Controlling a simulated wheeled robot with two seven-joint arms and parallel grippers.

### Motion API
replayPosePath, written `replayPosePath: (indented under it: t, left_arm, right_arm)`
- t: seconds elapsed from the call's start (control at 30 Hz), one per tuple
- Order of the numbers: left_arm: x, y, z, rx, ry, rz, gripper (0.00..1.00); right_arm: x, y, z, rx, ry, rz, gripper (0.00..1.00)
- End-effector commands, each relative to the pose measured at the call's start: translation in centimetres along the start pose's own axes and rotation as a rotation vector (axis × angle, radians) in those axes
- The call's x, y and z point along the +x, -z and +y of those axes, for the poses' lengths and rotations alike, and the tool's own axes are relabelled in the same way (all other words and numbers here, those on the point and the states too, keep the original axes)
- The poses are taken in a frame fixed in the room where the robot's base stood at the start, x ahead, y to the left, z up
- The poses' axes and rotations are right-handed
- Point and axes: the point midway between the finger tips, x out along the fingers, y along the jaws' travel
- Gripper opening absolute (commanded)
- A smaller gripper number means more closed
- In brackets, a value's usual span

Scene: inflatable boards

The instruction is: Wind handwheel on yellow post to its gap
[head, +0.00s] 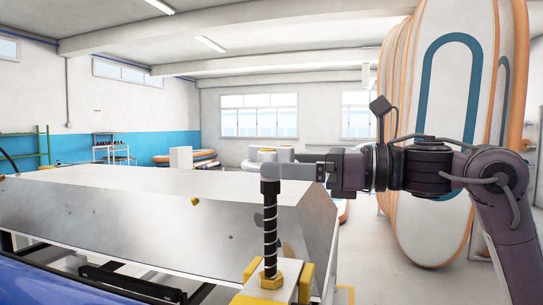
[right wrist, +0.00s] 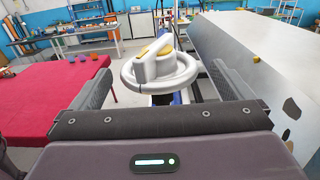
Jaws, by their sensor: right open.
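A light grey handwheel (right wrist: 185,74) shows in the right wrist view, ahead of my right gripper and between its two fingers in the picture. It has a thick round rim, a raised grey arm and yellow parts at its hub. What stands below it is mostly hidden by the rim and my gripper. My right gripper (right wrist: 163,88) is open and empty, with the wheel beyond its fingertips. In the head view my right gripper (head: 318,172) reaches in from the right, pointing left. I cannot make out the wheel clearly there. My left gripper is not in view.
A large metal box (head: 120,205) fills the left of the head view. A dark threaded rod (head: 270,225) with a yellow nut (head: 268,281) stands in front of it. A red table (right wrist: 55,100) is at the left in the wrist view. Upright boards (head: 450,130) stand at right.

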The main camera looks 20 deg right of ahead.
Motion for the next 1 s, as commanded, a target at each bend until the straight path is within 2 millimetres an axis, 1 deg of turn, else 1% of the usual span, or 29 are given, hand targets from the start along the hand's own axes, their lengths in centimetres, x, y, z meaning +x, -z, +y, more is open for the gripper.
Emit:
replayPosePath:
  t: [0.03,0.1,0.2,0.33,0.53,0.57,0.87,0.9,1.0]
  left_arm:
    - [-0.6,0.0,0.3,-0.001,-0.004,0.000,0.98]
    - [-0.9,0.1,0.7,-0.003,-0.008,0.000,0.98]
    - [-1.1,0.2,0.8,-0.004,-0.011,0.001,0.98]
    - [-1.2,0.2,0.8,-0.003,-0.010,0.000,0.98]
    - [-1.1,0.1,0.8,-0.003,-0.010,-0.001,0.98]
    - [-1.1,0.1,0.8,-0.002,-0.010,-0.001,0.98]
    - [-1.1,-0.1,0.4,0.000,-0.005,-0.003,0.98]
    - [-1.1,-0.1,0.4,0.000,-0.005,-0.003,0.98]
    - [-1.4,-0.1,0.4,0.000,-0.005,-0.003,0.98]
  right_arm:
    - [0.9,-0.3,0.1,0.001,-0.004,0.000,1.00]
    - [1.8,-0.2,0.1,0.001,-0.005,0.001,1.00]
    - [2.6,-0.1,0.1,0.001,-0.003,0.000,1.00]
    - [3.1,-0.1,0.1,0.000,-0.002,-0.001,1.00]
    - [3.1,0.0,0.0,0.000,-0.001,0.000,1.00]
    - [3.1,0.0,0.0,0.000,-0.001,0.000,0.97]
    - [3.1,0.0,0.0,0.000,-0.001,0.000,0.58]
    - [3.0,0.0,0.0,0.000,-0.002,0.000,0.56]
    - [3.1,-0.1,0.0,0.000,-0.019,0.001,0.56]
